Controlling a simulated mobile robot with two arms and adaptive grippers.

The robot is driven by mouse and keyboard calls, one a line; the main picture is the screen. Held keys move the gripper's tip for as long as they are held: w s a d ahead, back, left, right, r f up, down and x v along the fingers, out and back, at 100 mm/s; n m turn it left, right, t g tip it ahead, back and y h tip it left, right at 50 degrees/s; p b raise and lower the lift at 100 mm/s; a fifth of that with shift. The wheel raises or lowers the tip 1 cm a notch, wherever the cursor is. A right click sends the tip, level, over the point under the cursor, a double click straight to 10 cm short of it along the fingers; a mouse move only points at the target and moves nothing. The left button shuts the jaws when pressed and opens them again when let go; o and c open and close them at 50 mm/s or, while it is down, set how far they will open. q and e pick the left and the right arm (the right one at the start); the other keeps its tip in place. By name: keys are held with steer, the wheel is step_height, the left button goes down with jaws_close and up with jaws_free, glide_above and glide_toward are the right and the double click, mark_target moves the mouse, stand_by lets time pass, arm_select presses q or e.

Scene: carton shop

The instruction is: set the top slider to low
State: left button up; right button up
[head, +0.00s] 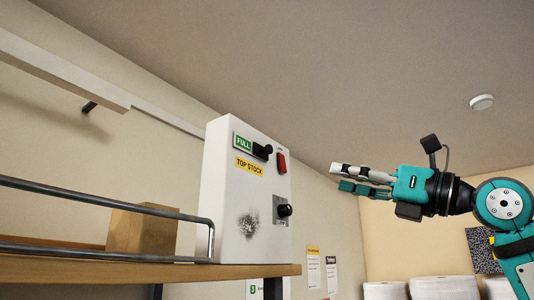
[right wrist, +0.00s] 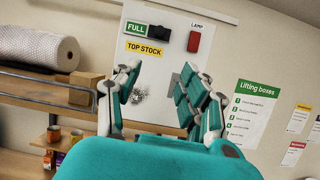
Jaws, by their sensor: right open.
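The white control panel (head: 223,190) stands upright at the end of the shelf. Its top slider has a black knob (head: 262,151) beside a green FULL label (head: 243,143), above a yellow TOP STOCK label (head: 249,167). The knob also shows in the right wrist view (right wrist: 158,33), just right of FULL. No LOW label is readable. My right gripper (head: 337,177) is open and empty, right of the panel and apart from it, fingers pointing at it. In the right wrist view its fingers (right wrist: 149,82) frame the lower panel. My left gripper is not in view.
A red lamp (head: 281,162) sits right of the slider. A lower black knob (head: 284,210) sticks out of the panel. A cardboard box (head: 142,232) stands on the wooden shelf (head: 150,269) behind a metal rail (head: 95,201). Open air lies between gripper and panel.

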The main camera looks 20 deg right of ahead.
steer(key=s+r, duration=0.1)
steer(key=s, duration=0.1)
steer(key=p, duration=0.9)
glide_toward(271, 149)
steer(key=x, duration=0.7)
steer(key=shift+a+r, duration=0.1)
steer(key=shift+r, duration=0.1)
steer(key=shift+w+a+r+h, duration=0.1)
steer(key=shift+w+a+h, duration=0.2)
steer(key=shift+w+a, duration=0.2)
steer(key=shift+d, duration=0.1)
jaws_close()
